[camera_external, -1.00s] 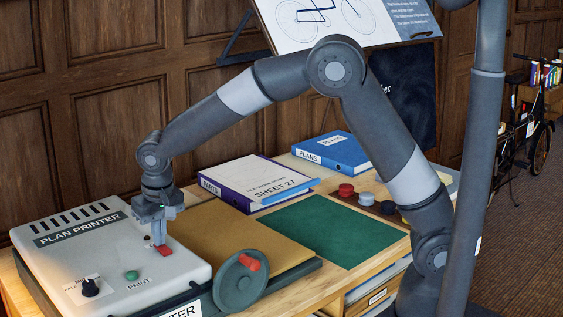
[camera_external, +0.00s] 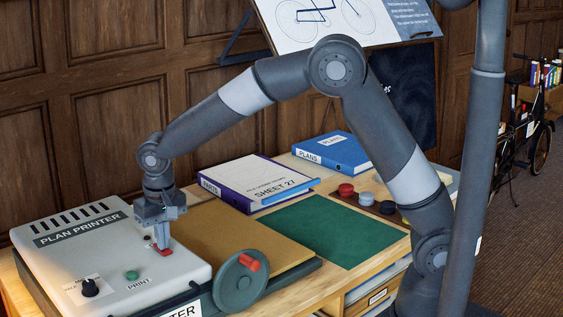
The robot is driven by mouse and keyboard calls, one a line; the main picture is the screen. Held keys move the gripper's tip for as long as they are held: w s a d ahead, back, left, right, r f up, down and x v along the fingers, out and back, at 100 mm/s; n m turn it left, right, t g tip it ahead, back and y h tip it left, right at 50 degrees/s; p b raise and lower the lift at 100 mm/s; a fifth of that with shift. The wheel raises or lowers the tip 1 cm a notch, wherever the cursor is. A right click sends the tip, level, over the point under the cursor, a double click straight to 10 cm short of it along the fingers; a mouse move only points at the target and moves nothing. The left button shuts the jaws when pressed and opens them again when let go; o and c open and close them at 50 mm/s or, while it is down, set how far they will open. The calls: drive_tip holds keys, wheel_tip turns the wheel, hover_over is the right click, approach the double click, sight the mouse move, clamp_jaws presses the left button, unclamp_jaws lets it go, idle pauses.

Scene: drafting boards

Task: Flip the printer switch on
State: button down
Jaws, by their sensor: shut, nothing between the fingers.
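The plan printer (camera_external: 110,250) is a pale grey box at the lower left, with vent slots, a black knob (camera_external: 90,287) and a green print button (camera_external: 131,275) on top. A small red switch (camera_external: 164,252) sits near its right edge. My gripper (camera_external: 161,247) points down with its fingers together and empty. Its tips are at the red switch and hide part of it. I cannot tell whether they touch it or which way the switch is tilted.
A dark wheel with a red handle (camera_external: 250,262) stands at the printer's front right. A purple-edged binder (camera_external: 255,182) and a blue binder (camera_external: 333,152) lie behind. A green mat (camera_external: 335,231) lies clear on the desk, with red and black round pieces (camera_external: 346,189) beyond it.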

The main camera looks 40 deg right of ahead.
drive_tip(key=shift+r, duration=0.55)
wheel_tip(320, 180, up, 13)
drive_tip(key=s, duration=0.2)
drive_tip(key=shift+f, duration=0.1)
drive_tip(key=shift+w+t, duration=0.3)
drive_tip(key=shift+w, duration=0.45)
drive_tip(key=f, duration=0.4)
drive_tip(key=w+f, duration=0.1)
drive_tip(key=f, duration=0.4)
drive_tip(key=w+f, duration=0.1)
drive_tip(key=f, duration=0.3)
drive_tip(key=shift+f, duration=0.35)
